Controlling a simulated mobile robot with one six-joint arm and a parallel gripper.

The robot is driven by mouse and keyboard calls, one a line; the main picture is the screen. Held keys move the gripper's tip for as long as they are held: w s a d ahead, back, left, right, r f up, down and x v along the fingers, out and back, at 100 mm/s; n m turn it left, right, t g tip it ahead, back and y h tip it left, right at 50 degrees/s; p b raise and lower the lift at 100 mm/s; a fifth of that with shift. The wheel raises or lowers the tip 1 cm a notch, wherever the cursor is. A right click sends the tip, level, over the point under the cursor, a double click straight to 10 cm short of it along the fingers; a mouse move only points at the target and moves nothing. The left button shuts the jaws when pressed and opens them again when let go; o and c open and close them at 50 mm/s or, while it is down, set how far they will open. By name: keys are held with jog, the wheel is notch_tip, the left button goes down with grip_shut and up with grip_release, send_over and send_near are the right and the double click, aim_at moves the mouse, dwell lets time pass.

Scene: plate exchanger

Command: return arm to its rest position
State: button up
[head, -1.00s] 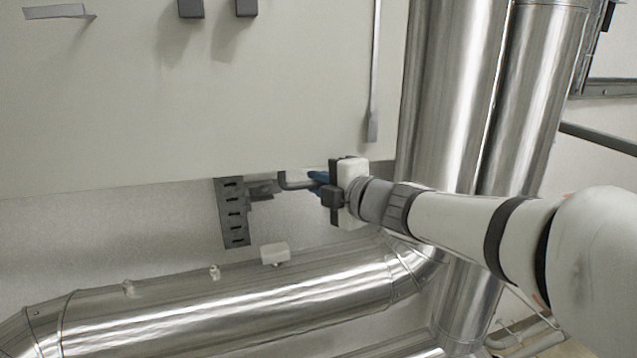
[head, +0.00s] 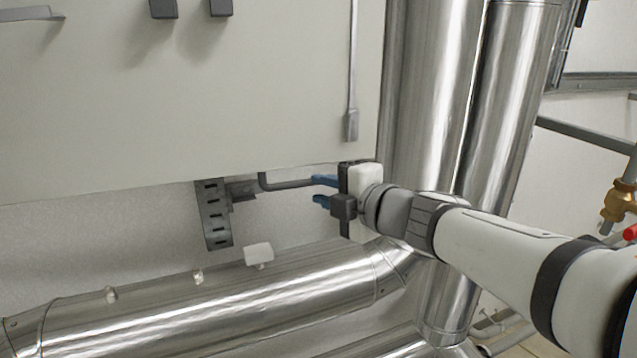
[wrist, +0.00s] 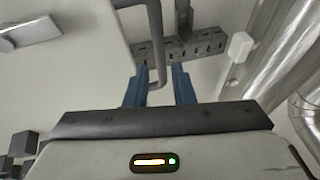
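My gripper (head: 320,191) is open, its two blue fingers apart and pointing left in the head view. In the wrist view the fingers (wrist: 160,84) point up the picture with a gap between them. A dark grey bent rod (head: 285,184) hangs below the pale panel and ends beside the upper finger in the head view. In the wrist view the end of the rod (wrist: 156,50) appears in the gap between the fingers. I cannot tell whether it touches a finger. My arm reaches in from the right.
The large pale panel (head: 200,100) is above and left of my gripper. Shiny vertical pipes (head: 430,90) stand close behind the arm, and a thick horizontal pipe (head: 220,300) runs below. A slotted grey bracket (head: 214,215) is on the wall. A brass valve (head: 620,200) is at the right edge.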

jog(key=shift+s+d, duration=0.4)
jog(key=shift+r, duration=0.1)
jog(key=s+d+f+m+h, duration=0.1)
jog(key=d+f+m+h, duration=0.45)
jog(key=d+m, duration=0.35)
jog(key=d+f+m+h, duration=0.4)
jog(key=d+m+h, duration=0.3)
jog(key=d+m, duration=0.1)
jog(key=s+f+m+g+y, duration=0.1)
jog(key=s+f+m+g, duration=0.7)
jog(key=s, duration=0.7)
notch_tip(320, 180, down, 2)
jog(key=shift+s+a+f+m+g, duration=0.2)
jog(key=shift+a+m+g, duration=0.1)
jog(key=shift+m+g, duration=0.1)
